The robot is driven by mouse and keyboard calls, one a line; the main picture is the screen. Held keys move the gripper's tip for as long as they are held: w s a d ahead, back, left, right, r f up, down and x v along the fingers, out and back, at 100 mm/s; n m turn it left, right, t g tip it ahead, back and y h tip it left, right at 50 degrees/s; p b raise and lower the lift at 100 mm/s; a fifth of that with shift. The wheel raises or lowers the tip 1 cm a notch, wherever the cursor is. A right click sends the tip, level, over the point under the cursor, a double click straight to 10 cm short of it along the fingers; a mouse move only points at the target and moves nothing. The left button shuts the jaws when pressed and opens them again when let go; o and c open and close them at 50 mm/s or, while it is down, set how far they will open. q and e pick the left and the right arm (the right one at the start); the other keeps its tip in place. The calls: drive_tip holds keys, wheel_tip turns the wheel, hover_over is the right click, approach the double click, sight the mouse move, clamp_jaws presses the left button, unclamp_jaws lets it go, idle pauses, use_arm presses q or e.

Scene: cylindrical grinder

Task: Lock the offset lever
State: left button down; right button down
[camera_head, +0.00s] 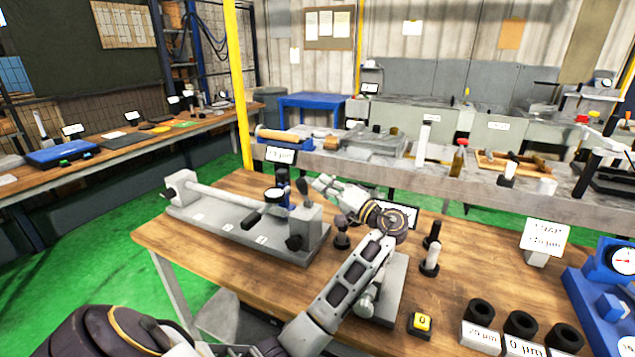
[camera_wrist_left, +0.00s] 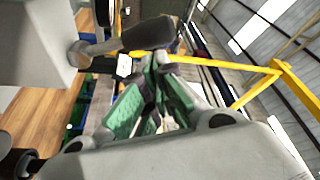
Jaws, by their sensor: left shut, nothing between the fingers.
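The grey tailstock block (camera_head: 308,222) stands at the right end of the long grey bench fixture (camera_head: 225,225). A black-handled lever (camera_head: 302,187) rises at its top; I take it for the offset lever. Other black handles sit lower, at the block's left and front. My left gripper (camera_head: 322,184) is shut and empty, just right of and behind the lever top. In the left wrist view the shut green-padded fingers (camera_wrist_left: 158,88) are just below a black lever handle (camera_wrist_left: 148,34) on a grey stem from a grey block (camera_wrist_left: 35,45). Contact cannot be told. My right gripper is not in view.
A dial gauge (camera_head: 275,194) stands over the rod (camera_head: 225,197), close left of the tailstock.

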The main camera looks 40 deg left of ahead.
use_arm(q)
drive_tip(key=d+f, duration=0.1)
drive_tip(key=d, duration=0.7)
drive_tip(key=shift+s+d+f, duration=0.2)
drive_tip(key=shift+d, duration=0.1)
idle(0.3)
